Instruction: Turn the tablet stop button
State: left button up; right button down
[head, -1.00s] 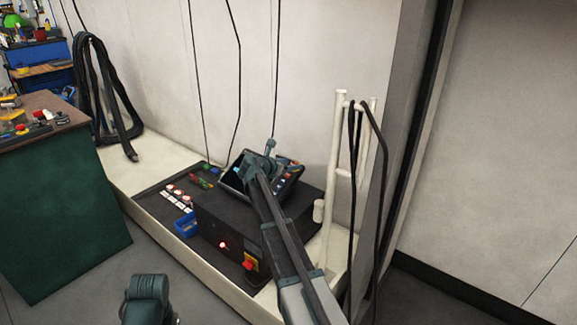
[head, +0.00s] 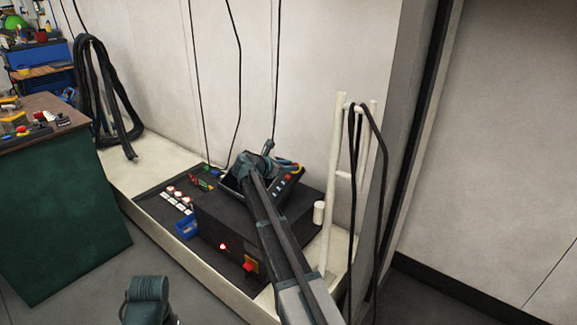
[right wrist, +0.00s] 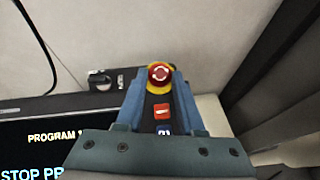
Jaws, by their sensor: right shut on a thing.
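The tablet's stop button (right wrist: 158,72) is a red round knob with white arrow marks and a yellow collar, on the tablet's front strip. My right gripper (right wrist: 158,84) is shut on it, one blue finger on each side. The tablet (head: 291,181) is tilted on the black console box, partly hidden by my right wrist in the head view. Its dark screen (right wrist: 40,140) shows "PROGRAM 1" and "STOP PR", the rest cut off by the gripper. My left gripper's fingers are not in view; only a teal part of that arm shows at the bottom.
A white rack (head: 335,190) with hanging cables stands at right. A green bench (head: 65,210) is at left.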

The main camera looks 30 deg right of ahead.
jog(key=m+g, duration=0.1)
jog(key=m, duration=0.1)
jog(key=w+m+g+p, duration=0.1)
jog(key=m+g, duration=0.1)
jog(key=m, duration=0.1)
jog(key=shift+r+g, duration=0.1)
jog(key=shift+g, duration=0.2)
jog(key=shift+m, duration=0.5)
jog(key=c, duration=0.5)
grip_release()
jog(key=shift+a, duration=0.1)
jog(key=p+v, duration=0.6)
jog(key=v, duration=0.8)
jog(key=shift+w+r+p, duration=0.15)
jog(key=shift+r+p, duration=0.05)
jog(key=shift+p, duration=0.15)
